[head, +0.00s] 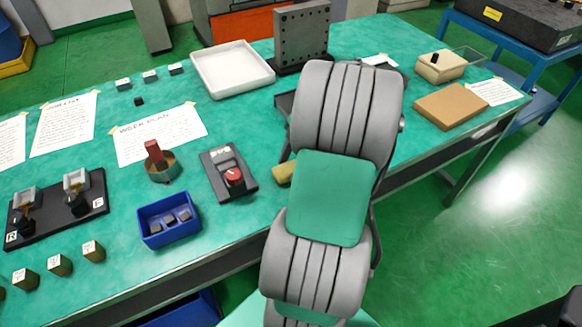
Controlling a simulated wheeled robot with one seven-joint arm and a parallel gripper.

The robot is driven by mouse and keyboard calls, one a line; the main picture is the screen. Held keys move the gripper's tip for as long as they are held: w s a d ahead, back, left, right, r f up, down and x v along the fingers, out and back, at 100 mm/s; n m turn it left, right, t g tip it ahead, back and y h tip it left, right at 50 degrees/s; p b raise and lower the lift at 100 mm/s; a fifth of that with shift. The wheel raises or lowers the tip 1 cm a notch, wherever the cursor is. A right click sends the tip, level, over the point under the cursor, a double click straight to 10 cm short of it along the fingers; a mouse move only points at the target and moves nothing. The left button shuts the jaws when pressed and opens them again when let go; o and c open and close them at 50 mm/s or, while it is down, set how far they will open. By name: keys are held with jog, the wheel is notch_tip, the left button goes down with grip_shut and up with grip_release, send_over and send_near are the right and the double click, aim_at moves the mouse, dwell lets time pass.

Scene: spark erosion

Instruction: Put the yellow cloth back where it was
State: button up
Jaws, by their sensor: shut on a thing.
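A small dull yellow piece (283,173) shows at the left edge of my arm, just right of the dark box with a red knob. It may be the yellow cloth, but most of it is hidden behind my arm, so I cannot tell for sure. My grey and green arm rises across the middle of the head view and covers part of the table. My gripper is hidden behind it, so neither its fingers nor what they hold can be seen.
The green table (235,118) holds a dark box with a red knob (230,175), a blue bin (168,221), a white tray (232,70), an upright grey plate (302,32) and a brown board (451,106). Papers lie at the left. Some table is bare between them.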

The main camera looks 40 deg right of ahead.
jog(key=shift+f, duration=0.35)
jog(key=shift+f, duration=0.1)
jog(key=o, duration=1.3)
